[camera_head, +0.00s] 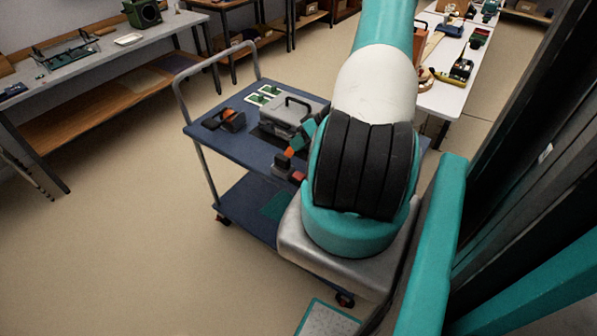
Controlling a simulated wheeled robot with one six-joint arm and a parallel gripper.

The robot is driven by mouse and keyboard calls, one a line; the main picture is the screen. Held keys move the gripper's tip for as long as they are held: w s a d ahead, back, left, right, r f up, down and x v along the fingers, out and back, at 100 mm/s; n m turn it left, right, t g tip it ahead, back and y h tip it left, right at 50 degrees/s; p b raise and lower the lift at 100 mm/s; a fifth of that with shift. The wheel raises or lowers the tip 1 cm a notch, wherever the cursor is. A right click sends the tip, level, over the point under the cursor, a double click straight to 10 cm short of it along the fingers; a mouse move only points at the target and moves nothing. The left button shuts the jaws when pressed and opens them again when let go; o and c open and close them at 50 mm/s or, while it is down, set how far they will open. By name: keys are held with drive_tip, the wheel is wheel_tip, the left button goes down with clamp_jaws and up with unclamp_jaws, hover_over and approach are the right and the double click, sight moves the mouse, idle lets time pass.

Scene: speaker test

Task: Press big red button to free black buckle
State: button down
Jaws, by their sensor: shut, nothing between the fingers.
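A small red part (297,177), perhaps the red button, shows on the cart's near edge beside my arm; the arm hides what lies to its right. My gripper (284,160) shows only in part, as small dark and orange pieces left of my arm. It is shut and empty, just above and left of the red part. I cannot tell whether they touch. A black object with an orange-red piece (231,119) lies on the cart's left side. I cannot tell whether it is the black buckle.
The blue cart (200,131) has a tall metal handle (183,100) at its left. A grey case with a black handle (287,113) and green-and-white cards (264,94) are on it. Benches stand at left and back right. The floor (120,240) at left is clear.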

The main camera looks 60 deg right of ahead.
sight(299, 176)
drive_tip(key=shift+s+f, duration=0.15)
wheel_tip(299, 176, down, 9)
drive_tip(key=b, duration=0.6)
idle(2.2)
drive_tip(key=shift+f+b, duration=0.3)
drive_tip(key=shift+b, duration=0.25)
drive_tip(key=shift+f+b, duration=0.45)
drive_tip(key=shift+f, duration=0.1)
drive_tip(key=shift+r, duration=0.15)
idle(0.6)
drive_tip(key=shift+r+p, duration=0.6)
drive_tip(key=shift+r, duration=0.2)
